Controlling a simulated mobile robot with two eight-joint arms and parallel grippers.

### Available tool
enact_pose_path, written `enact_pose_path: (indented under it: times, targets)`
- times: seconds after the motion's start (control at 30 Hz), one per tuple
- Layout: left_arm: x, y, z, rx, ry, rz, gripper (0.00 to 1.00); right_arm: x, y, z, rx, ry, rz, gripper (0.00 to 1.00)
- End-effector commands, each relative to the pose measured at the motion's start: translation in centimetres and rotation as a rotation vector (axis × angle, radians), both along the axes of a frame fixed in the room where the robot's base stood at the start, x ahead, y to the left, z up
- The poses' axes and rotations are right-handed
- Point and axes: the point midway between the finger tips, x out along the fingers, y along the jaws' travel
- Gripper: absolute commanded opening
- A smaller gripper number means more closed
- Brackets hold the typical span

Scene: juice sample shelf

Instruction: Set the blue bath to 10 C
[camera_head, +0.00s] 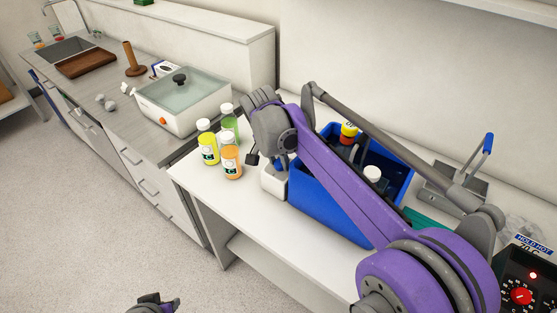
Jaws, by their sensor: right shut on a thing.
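The blue bath (315,207) stands on the white bench, with bottles inside. A small white box (272,180) is at its left end; any dial or reading there is hidden. My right arm crosses over the bath from the lower right. My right gripper (266,160) is at the white box and is shut on a small part there, which its fingers and wrist cover. My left gripper (155,301) only just shows at the bottom edge, low over the floor and away from the bench; its jaws are unclear.
Yellow (208,147), orange (230,158) and green (229,122) juice bottles stand close left of my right gripper. A lidded white bath (180,103) is behind them. A dark controller (522,282) with a red knob, labelled HOLD HOT 70 C, is at lower right.

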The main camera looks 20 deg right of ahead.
Motion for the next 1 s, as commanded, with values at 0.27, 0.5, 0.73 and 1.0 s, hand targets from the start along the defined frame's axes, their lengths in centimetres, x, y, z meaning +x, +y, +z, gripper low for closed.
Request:
enact_pose_path:
  times: [0.27,0.5,0.73,1.0]
  targets:
    - [0.0,0.0,0.0,0.000,0.000,0.000,0.30,0.1,-0.1,0.1,-0.002,-0.004,0.002,0.72]
    - [0.0,0.0,0.0,0.000,0.000,0.000,0.30,0.0,0.0,0.1,-0.001,-0.002,0.001,0.72]
    - [0.1,0.0,0.2,0.000,-0.001,0.000,0.30,-0.3,0.5,2.2,-0.001,-0.001,0.003,0.72]
    - [0.3,0.0,0.8,0.000,-0.005,0.000,0.30,-1.2,1.6,7.5,-0.001,-0.002,0.002,0.72]
